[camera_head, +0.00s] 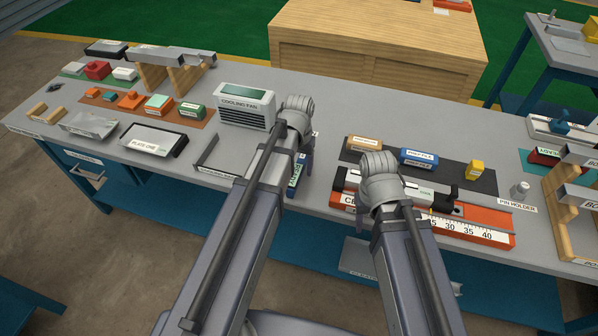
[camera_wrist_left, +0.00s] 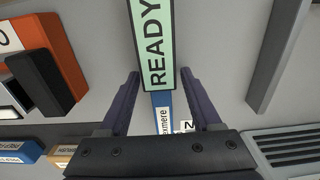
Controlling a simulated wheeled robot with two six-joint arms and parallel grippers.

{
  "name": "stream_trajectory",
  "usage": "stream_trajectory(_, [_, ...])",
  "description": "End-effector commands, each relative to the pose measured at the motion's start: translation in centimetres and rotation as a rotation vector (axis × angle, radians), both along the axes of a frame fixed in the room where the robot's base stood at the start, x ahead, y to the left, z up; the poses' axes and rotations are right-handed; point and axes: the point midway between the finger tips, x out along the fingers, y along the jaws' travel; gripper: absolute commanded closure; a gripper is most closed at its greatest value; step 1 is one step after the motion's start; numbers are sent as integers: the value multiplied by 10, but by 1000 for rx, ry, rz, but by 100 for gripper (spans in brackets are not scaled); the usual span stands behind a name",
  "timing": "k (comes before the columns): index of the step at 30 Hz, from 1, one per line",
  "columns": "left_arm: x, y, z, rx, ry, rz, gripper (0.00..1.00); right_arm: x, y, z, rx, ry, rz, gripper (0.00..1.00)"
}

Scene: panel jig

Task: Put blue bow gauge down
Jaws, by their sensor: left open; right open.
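A blue piece with a green READY face (camera_head: 295,174), which looks like the blue bow gauge, lies on the grey bench. In the left wrist view its green face (camera_wrist_left: 153,45) and a narrow blue part (camera_wrist_left: 163,103) show. My left gripper (camera_head: 304,157) is over it and open. In the left wrist view the fingers (camera_wrist_left: 160,88) stand on either side with gaps, not closed on it. My right gripper (camera_head: 382,198) is open above the orange scale fixture; its fingertips are mostly hidden.
The orange fixture (camera_head: 480,229) with a number scale lies right of the blue piece. A cooling fan box (camera_head: 247,107) stands to its left. Behind the fixture is a dark mat (camera_head: 488,184) with small blocks. A dark angled bracket (camera_head: 215,170) lies left. Bare bench shows between them.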

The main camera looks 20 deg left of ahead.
Motion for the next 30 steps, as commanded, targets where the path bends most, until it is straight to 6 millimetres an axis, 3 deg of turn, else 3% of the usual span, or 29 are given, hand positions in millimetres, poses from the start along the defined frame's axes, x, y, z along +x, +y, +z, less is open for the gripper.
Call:
stream_trajectory(3, [0,0,1,0,0,0,37,0,0,1,0,0,0,50])
stream_trajectory(20, [0,0,1,0,0,0,100,0,0,1,0,0,0,50])
stream_trajectory(30, [0,0,1,0,0,0,100,0,0,1,0,0,0,50])
